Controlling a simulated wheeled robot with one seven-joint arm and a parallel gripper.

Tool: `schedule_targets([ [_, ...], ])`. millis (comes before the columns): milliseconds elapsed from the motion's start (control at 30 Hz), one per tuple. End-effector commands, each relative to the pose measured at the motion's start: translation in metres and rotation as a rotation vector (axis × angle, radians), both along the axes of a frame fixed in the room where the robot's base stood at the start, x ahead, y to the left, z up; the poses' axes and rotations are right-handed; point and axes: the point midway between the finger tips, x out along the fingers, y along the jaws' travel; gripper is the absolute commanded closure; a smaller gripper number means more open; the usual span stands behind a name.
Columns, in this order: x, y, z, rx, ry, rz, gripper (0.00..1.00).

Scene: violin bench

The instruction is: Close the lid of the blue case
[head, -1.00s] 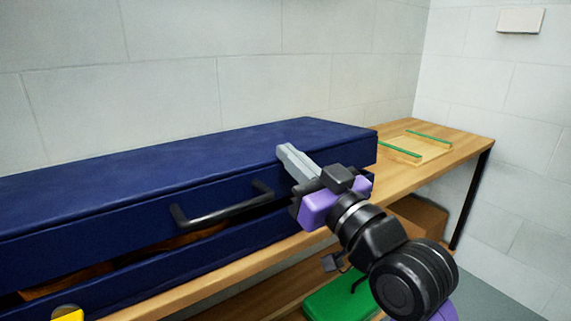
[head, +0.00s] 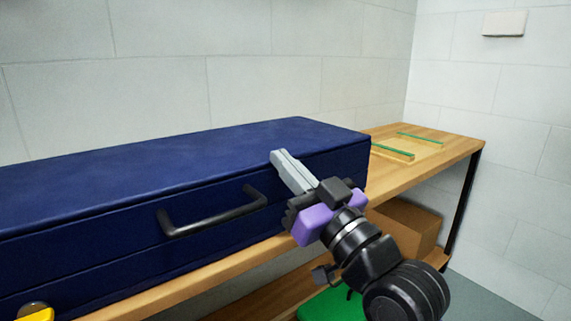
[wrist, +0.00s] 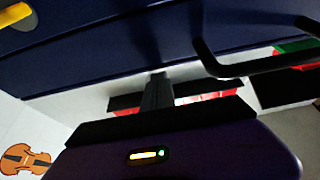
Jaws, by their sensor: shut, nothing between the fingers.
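The blue case (head: 110,205) lies on the wooden bench in the head view. Its lid is down, and no open gap shows along the visible front seam. The black handle (head: 212,212) is on the front face. My gripper (head: 276,156) is shut and empty, with its tips at the lid's top front edge, right of the handle; whether they touch it I cannot tell. The wrist view shows the gripper fingers (wrist: 157,85) against the dark blue case (wrist: 110,40), with the handle (wrist: 235,68) at right.
The wooden bench (head: 440,160) runs right, holding a small tray with green strips (head: 395,153). A cardboard box (head: 405,228) and a green object (head: 330,304) are below. A yellow piece (head: 38,314) is at the case's front left. A violin shape (wrist: 24,159) shows in the wrist view.

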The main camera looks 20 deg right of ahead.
Motion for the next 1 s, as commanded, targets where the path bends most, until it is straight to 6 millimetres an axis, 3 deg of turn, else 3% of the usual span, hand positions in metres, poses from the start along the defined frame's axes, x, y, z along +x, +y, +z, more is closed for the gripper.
schedule_targets([
  [33,0.003,0.001,-0.009,-0.001,0.021,0.002,1.0],
  [167,-0.001,-0.001,-0.011,0.0,0.023,0.001,1.0],
  [700,-0.065,-0.019,-0.029,0.001,0.004,0.0,1.0],
  [1000,-0.071,-0.022,-0.025,0.022,-0.012,-0.001,1.0],
])
